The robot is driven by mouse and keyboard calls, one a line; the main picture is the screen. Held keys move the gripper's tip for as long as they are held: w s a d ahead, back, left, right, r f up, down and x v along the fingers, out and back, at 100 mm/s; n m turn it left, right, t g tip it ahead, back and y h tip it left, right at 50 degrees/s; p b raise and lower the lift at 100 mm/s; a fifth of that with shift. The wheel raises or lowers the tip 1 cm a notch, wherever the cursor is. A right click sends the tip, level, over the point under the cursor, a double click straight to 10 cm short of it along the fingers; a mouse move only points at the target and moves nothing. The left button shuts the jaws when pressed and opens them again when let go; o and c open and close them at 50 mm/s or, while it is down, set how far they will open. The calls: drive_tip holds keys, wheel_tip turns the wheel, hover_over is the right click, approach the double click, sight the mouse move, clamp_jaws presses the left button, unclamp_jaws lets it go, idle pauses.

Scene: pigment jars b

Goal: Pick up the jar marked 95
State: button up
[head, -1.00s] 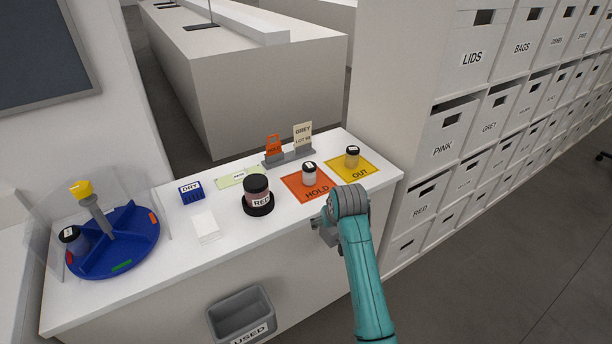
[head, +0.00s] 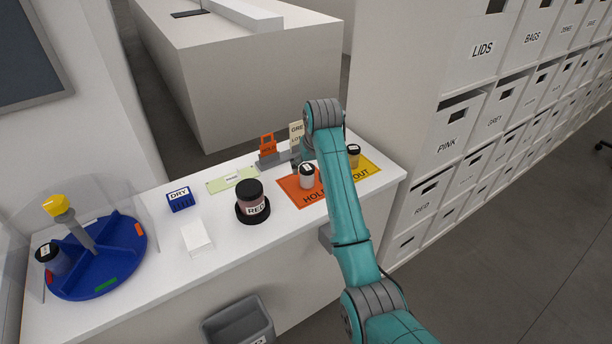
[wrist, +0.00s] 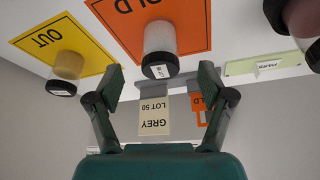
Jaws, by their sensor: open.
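No number 95 can be read on any jar. A pale jar with a black lid (head: 307,176) stands on the orange HOLD mat (head: 290,189). A tan jar (head: 353,156) stands on the yellow OUT mat (head: 371,170). A large dark-lidded jar (head: 251,197) stands on a round black base by a RED label. A bluish jar (head: 50,257) sits in the blue turntable (head: 95,285). In the wrist view, my gripper (wrist: 160,76) is open and empty, with the pale jar (wrist: 161,45) beyond and between its fingers. My arm largely hides the gripper in the head view.
An orange tag (head: 267,146) and a GREY LOT 50 card (wrist: 154,116) stand in a grey holder behind the HOLD mat. A blue DRY block (head: 180,199), white pad (head: 196,237) and green card (head: 233,180) lie leftward. A grey bin (head: 238,322) is below the counter front.

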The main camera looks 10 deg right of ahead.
sight(307, 176)
drive_tip(key=shift+x, duration=3.65)
drive_tip(key=shift+w, duration=0.15)
drive_tip(key=c, duration=1.3)
